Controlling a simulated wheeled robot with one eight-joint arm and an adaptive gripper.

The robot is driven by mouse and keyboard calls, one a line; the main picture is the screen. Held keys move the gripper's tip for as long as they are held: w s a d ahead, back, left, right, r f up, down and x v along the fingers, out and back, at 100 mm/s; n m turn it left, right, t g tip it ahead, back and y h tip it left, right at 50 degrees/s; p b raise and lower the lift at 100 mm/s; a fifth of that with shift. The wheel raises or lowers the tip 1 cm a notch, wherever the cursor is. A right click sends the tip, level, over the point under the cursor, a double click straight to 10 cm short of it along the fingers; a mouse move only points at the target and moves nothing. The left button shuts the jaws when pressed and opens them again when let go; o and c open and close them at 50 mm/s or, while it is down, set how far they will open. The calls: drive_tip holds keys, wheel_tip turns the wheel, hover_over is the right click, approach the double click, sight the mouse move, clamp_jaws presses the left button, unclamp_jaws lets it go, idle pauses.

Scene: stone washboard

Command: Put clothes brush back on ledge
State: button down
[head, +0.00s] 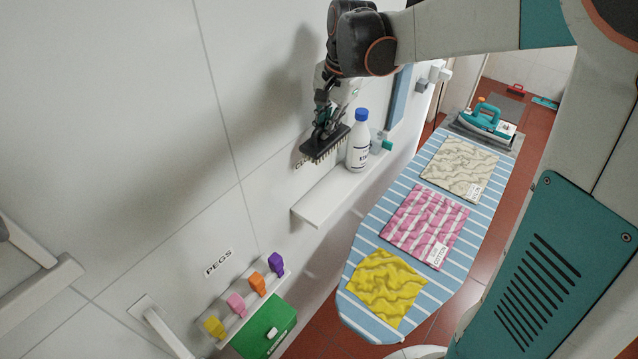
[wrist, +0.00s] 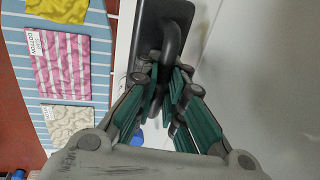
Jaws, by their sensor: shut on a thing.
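The clothes brush (head: 326,145) is a dark block with bristles pointing down. My gripper (head: 325,122) is shut on the handle on top of it and holds it above the white wall ledge (head: 325,203). In the wrist view, the brush's dark back (wrist: 166,15) and curved handle lie between the green-padded fingers of my gripper (wrist: 168,85). The brush looks apart from the ledge, though the exact height is hard to tell. A wall label beside the brush is mostly hidden behind it.
A white bottle with blue cap (head: 358,145) stands on the ledge just right of the brush. The ledge's near end is bare. An ironing board (head: 358,311) with several folded cloths and a teal iron (head: 486,122) is to the right.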

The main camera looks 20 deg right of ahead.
wheel_tip(320, 180, down, 18)
drive_tip(key=shift+d+r+b, duration=0.1)
drive_tip(key=shift+b, duration=0.45)
drive_tip(key=shift+s, duration=0.1)
drive_tip(key=shift+f, duration=0.2)
drive_tip(key=c, duration=1.9)
unclamp_jaws()
drive_tip(key=shift+o, duration=1.1)
drive_tip(key=shift+r, duration=0.15)
